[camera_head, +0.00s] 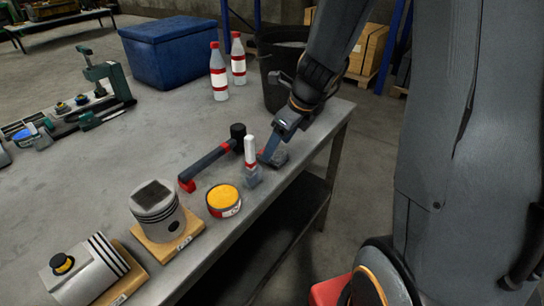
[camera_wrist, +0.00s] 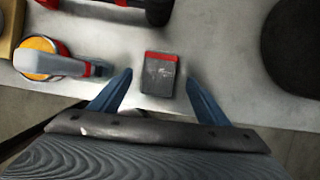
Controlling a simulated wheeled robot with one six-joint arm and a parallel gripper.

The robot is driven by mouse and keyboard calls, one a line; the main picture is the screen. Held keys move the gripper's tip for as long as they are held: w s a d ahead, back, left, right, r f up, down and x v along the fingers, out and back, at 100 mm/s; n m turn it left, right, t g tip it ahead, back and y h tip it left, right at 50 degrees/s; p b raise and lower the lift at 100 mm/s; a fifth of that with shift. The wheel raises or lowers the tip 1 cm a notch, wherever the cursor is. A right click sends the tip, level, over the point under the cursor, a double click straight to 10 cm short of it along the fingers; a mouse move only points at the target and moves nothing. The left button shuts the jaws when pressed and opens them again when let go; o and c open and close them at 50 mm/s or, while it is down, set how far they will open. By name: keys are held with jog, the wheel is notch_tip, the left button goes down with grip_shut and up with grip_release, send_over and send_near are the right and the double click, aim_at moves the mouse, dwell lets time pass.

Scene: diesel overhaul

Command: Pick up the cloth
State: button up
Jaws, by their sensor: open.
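A small grey flat piece with a red band along one edge, which I take for the cloth (camera_wrist: 158,80), lies on the bench near its edge. It also shows in the head view (camera_head: 280,157), partly hidden by my gripper. I cannot tell from its look whether it is fabric. My gripper (camera_wrist: 160,74) is open, with one blue finger on each side of the piece and a gap on both sides. In the head view my gripper (camera_head: 268,158) points down at it. The fingertips' height above the bench is unclear.
A small white-capped bottle (camera_head: 250,162) stands close to the left of my gripper. Beyond it are a mallet (camera_head: 210,159), an orange-filled tin (camera_head: 223,200) and a piston with a dark square patch (camera_head: 155,210). A black bin (camera_head: 278,88) stands behind. The bench edge is near on the right.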

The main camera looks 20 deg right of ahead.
jog(key=x, duration=0.3)
jog(key=shift+w+a+f, duration=0.1)
jog(key=shift+w+a, duration=0.05)
jog(key=shift+a, duration=0.05)
jog(key=c, duration=1.1)
jog(key=shift+c, duration=0.2)
notch_tip(320, 180, up, 10)
jog(key=p, duration=0.1)
